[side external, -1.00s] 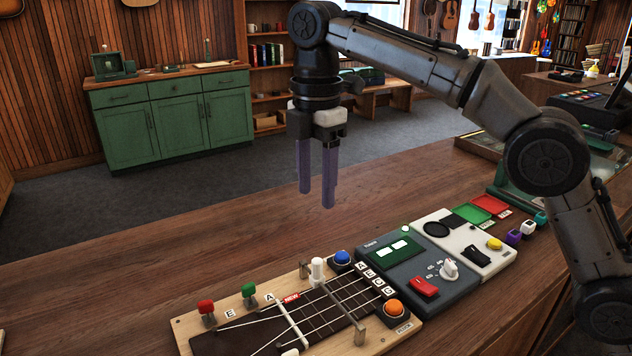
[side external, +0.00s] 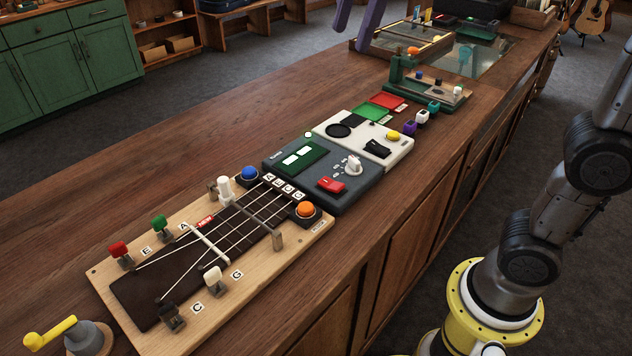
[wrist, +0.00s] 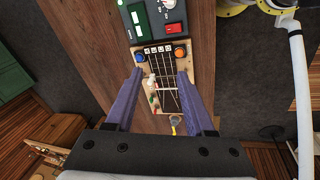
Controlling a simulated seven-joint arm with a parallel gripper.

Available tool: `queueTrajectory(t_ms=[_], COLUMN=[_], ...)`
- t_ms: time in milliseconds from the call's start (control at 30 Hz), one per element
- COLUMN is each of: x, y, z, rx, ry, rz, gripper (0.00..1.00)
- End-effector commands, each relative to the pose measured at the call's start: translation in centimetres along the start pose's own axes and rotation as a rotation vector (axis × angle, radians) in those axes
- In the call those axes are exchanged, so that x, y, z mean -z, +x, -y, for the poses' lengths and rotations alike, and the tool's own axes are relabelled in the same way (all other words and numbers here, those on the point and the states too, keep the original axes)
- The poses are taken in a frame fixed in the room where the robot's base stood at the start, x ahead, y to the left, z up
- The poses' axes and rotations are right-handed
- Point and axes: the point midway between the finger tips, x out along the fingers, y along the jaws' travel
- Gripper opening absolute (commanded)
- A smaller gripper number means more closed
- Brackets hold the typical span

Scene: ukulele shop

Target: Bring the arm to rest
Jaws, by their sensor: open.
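My gripper (wrist: 158,98) shows in the wrist view as two purple fingers set well apart, with nothing held between them. It is high above the counter. In the side view only the lower ends of its purple fingers (side external: 357,18) show at the top edge; the rest of the hand is out of frame. Below it in the wrist view lies the wooden string board (wrist: 146,93) with strings and coloured pegs. In the side view this board (side external: 318,232) lies on the counter at the lower left. My arm links stand at the right.
A grey panel (side external: 345,192) with a red switch and a white panel (side external: 405,145) lie beyond the board. Small coloured cubes, red and green trays (side external: 368,111) and a green fixture (side external: 400,70) stand further back. A yellow crank (side external: 50,333) is at lower left. Bare counter (side external: 200,150) runs along the far side.

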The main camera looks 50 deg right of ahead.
Motion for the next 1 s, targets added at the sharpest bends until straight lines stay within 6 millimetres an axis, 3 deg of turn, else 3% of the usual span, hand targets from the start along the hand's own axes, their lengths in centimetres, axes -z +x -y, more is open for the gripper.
queueTrajectory(t_ms=[100, 267, 600, 733, 1000], x=[-3.5, -7.1, -12.1, -12.7, -12.3], y=[0.3, 2.7, 12.3, 15.6, 15.6], z=[3.4, 7.9, 16.2, 17.4, 16.4], rx=[-0.046, -0.104, -0.179, -0.170, -0.195], ry=[0.162, 0.402, 0.936, 1.107, 1.253], rz=[-0.012, -0.036, -0.108, -0.124, -0.184], gripper=[0.54, 0.54, 0.54, 0.54, 0.54])
